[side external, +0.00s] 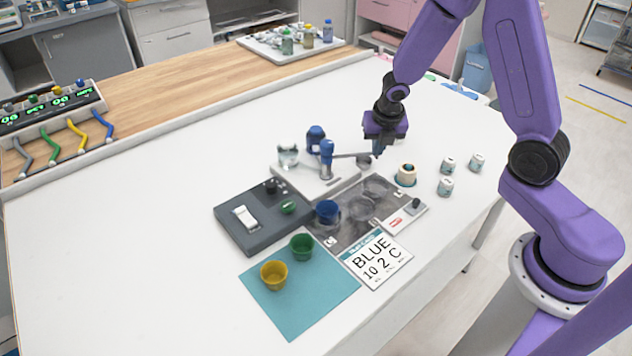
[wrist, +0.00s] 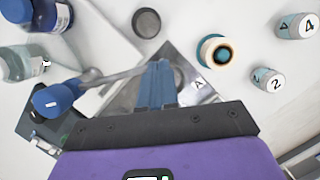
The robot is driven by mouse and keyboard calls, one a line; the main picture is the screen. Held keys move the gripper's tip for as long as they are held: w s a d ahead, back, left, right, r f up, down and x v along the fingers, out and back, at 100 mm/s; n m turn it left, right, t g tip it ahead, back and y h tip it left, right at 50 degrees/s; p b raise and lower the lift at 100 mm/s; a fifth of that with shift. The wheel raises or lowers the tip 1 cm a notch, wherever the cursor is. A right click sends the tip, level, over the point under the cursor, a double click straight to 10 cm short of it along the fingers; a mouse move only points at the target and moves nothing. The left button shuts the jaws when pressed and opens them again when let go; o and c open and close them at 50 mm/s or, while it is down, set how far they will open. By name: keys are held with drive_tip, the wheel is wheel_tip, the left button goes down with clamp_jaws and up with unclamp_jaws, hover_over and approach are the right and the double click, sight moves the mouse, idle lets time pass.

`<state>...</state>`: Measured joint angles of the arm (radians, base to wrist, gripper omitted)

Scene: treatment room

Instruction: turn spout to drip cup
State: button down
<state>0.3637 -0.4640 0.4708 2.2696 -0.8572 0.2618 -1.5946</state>
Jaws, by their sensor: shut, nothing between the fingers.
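The spout (side external: 345,155) is a thin grey tube running right from a blue-topped post (side external: 327,158) on a white base. In the wrist view the spout (wrist: 115,75) reaches from the blue knob (wrist: 55,98) toward my fingers. A small dark grey round cup (side external: 363,161), apparently the drip cup, sits by the spout's outer end; it also shows in the wrist view (wrist: 146,22), beyond the spout. My gripper (side external: 378,150) is shut and empty, its blue fingertips (wrist: 160,68) beside the spout's end. I cannot tell whether they touch it.
A blue cup (side external: 327,211) stands on a dark patterned plate, left of a wooden-rimmed pot (side external: 405,174) and several numbered vials (side external: 447,186). A dark control box (side external: 245,228) is at left. Green (side external: 302,246) and yellow (side external: 274,275) cups stand on a teal mat. The table's left side is clear.

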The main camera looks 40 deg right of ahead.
drive_tip(key=shift+w+d, duration=0.5)
drive_tip(key=shift+w, duration=0.4)
drive_tip(key=shift+w+d, duration=0.45)
drive_tip(key=shift+w, duration=0.55)
drive_tip(key=s+r, duration=0.7)
drive_tip(key=r, duration=0.3)
drive_tip(key=s+a+r+m+y, duration=0.2)
drive_tip(key=s+a+m, duration=0.6)
drive_tip(key=s+a, duration=0.2)
drive_tip(key=s+a+r+m+g, duration=0.1)
drive_tip(key=s+m, duration=0.7)
drive_tip(key=s, duration=0.8)
drive_tip(key=shift+a+g, duration=0.75)
drive_tip(key=shift+g, duration=0.05)
